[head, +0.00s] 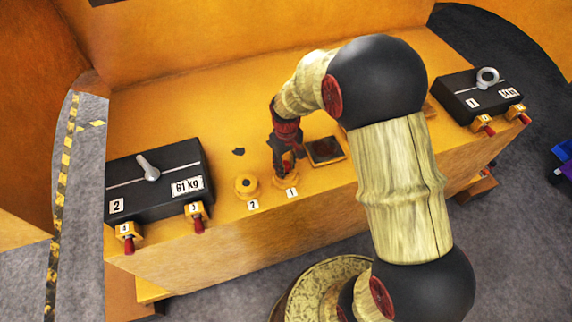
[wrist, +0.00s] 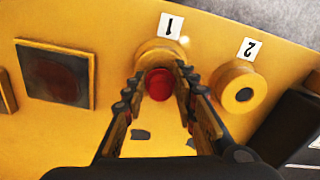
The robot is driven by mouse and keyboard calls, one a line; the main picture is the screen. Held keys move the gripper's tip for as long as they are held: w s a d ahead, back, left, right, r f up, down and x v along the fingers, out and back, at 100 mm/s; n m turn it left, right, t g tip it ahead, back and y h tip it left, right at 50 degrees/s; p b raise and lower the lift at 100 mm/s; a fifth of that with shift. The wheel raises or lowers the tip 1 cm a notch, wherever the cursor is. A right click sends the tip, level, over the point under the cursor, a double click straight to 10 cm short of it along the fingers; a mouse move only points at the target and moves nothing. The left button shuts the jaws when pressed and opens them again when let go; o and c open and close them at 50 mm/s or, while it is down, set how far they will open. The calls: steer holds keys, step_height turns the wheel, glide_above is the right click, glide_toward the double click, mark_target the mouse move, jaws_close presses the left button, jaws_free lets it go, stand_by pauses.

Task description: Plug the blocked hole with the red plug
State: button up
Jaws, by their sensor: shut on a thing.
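My gripper (head: 287,163) is shut on a red plug (wrist: 158,85), with one finger on each side of it in the wrist view. It is at the yellow ring labelled 1 (wrist: 164,50) on the orange deck. The plug overlaps this ring in the wrist view and hides its hole; I cannot tell whether the plug is inside it. The yellow ring labelled 2 (wrist: 238,88) is beside it, with a small dark spot in its middle and no plug. It also shows in the head view (head: 246,187). Which hole is blocked is not clear.
A black 61 Kg weight (head: 155,178) stands at the left, with red-tipped yellow fittings along its front. Another black weight (head: 470,98) stands at the right. A dark square plate (head: 325,151) lies right of ring 1. The deck behind the rings is mostly clear.

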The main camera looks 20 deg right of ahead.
mark_target(286, 164)
steer(key=shift+f, duration=0.45)
steer(key=o, duration=0.9)
steer(key=shift+o, duration=0.5)
step_height(286, 164, up, 12)
